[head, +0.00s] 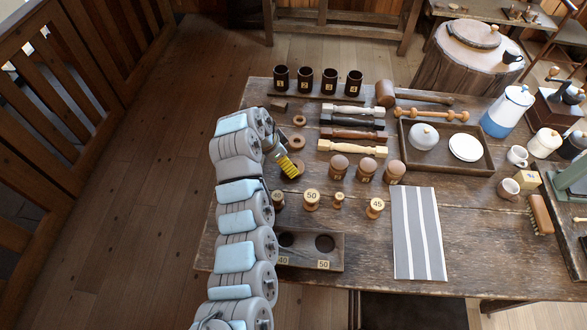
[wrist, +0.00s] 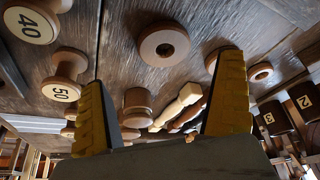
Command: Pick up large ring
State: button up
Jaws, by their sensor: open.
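Three brown wooden rings lie flat in a column on the table. The nearest, a large ring (head: 300,163), is partly hidden by my gripper in the head view. In the wrist view this large ring (wrist: 148,46) lies ahead of the fingers, near the middle, its hole facing up. The middle ring (head: 289,143) and the far ring (head: 299,117) lie beyond it. A smaller-looking ring (wrist: 251,74) shows right of the right finger. My gripper (wrist: 163,70) is open and empty, its yellow fingers wide apart above the table; the head view shows it (head: 288,166) over the nearest ring.
Numbered spools (head: 311,200) stand close on the near side, with a holed rack (head: 335,259) before them. Dark cups (head: 304,79) line the back. A striped cloth (head: 405,235) lies right.

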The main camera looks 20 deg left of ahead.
jog(key=shift+x, duration=1.4)
jog(key=shift+w, duration=0.1)
jog(key=shift+w+b+x, duration=0.2)
jog(key=shift+b+x, duration=0.7)
jog(key=shift+x, duration=1.6)
jog(key=shift+a, duration=0.15)
jog(key=c, duration=1.1)
